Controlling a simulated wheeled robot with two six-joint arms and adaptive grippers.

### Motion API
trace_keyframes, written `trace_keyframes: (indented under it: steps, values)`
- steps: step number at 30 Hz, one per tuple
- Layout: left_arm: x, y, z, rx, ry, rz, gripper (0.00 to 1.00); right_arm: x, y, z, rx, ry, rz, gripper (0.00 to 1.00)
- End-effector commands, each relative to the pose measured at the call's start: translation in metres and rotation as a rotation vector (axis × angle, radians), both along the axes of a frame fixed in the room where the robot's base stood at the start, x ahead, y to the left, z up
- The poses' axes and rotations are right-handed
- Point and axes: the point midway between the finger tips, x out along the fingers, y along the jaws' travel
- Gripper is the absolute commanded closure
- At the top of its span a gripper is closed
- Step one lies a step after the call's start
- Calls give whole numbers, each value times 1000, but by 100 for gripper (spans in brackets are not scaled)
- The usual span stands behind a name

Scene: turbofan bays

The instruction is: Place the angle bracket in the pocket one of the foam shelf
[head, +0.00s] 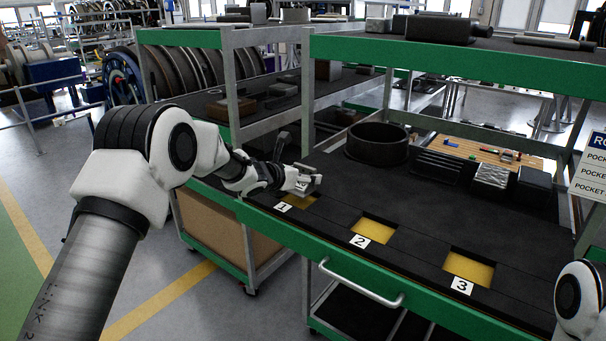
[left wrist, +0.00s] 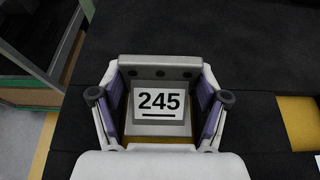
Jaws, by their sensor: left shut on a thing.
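The angle bracket (left wrist: 160,68) is a grey metal piece with dark holes along its top edge and a white label reading 245. My left gripper (left wrist: 161,105) is shut on it, one purple-padded finger on each side. In the head view the bracket (head: 304,182) is small and partly covered by the gripper, at pocket one (head: 300,201). This pocket is a yellow-bottomed recess in the black foam shelf (head: 412,242), beside label 1. A yellow strip shows under the bracket in the wrist view. I cannot tell whether it touches the foam. My right gripper is out of view.
Pocket two (head: 374,231) and pocket three (head: 469,268) are empty and lie to the right. A dark ring (head: 377,143) and several blocks stand further back on the shelf. A cart post (head: 308,95) rises close behind my left gripper.

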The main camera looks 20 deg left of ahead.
Motion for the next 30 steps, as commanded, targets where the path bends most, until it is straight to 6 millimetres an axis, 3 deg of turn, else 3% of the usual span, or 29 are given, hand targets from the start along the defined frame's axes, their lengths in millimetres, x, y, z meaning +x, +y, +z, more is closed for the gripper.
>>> trace_keyframes:
  steps: [6, 12, 13, 14, 15, 26, 30]
  values:
    - [0, 0, -31, 0, 3, 0, 68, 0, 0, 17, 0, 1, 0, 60]
    - [0, 0, -34, 0, 1, -1, 68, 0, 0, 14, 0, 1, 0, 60]
    - [0, 0, -35, 0, 2, -1, 15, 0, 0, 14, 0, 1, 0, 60]
    - [0, 0, -35, 1, 2, 0, 4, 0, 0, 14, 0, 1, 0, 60]
    - [0, 0, -35, 1, 2, 0, 1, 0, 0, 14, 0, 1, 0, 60]
    - [-2, 1, -34, 0, 1, 0, 1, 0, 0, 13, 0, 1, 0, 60]
    - [-18, 8, -29, -2, 2, 3, 1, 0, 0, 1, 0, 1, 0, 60]
